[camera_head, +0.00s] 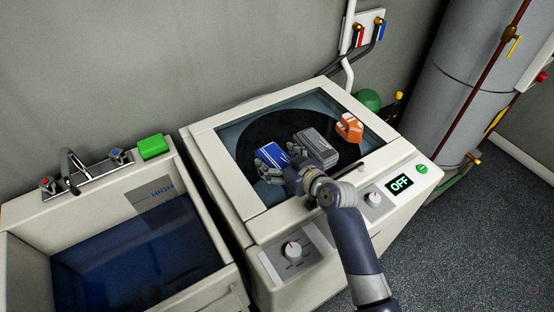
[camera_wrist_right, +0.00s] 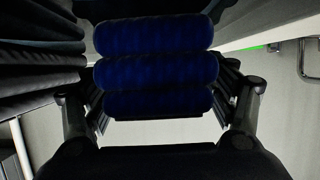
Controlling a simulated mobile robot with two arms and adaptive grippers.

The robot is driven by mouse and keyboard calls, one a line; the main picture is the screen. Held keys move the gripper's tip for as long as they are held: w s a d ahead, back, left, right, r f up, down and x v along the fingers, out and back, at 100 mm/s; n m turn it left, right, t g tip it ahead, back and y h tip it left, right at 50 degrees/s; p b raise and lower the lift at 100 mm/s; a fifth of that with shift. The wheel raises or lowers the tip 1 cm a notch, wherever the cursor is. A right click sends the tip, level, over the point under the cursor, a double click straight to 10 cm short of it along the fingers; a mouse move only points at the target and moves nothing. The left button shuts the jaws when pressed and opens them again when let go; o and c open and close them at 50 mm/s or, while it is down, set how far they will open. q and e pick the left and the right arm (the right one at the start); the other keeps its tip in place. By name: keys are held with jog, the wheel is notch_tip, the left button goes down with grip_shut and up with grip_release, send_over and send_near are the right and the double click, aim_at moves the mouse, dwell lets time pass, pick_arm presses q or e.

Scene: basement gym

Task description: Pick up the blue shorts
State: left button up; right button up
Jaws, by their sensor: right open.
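The blue shorts (camera_head: 272,153) are a small folded blue bundle at the left of the dark round opening in the washing machine top (camera_head: 214,133). My right gripper (camera_head: 279,168) is at the near side of the shorts, reaching in from the front. In the right wrist view the shorts (camera_wrist_right: 155,72) show as stacked dark blue rolls, between and beyond the two fingers of the open gripper (camera_wrist_right: 158,105). The fingers stand apart on either side; whether they touch the cloth I cannot tell. My left gripper is not in view.
A grey folded garment (camera_head: 318,147) lies close to the right of the shorts. An orange garment (camera_head: 349,128) lies farther right. The machine's raised rim surrounds the opening. A sink (camera_head: 150,250) with a green block (camera_head: 152,146) stands left; a grey tank (camera_head: 465,80) stands right.

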jog(key=shift+w+a+f, duration=0.15)
jog(key=shift+w+a, duration=0.05)
jog(key=shift+w, duration=0.05)
jog(key=c, duration=1.2)
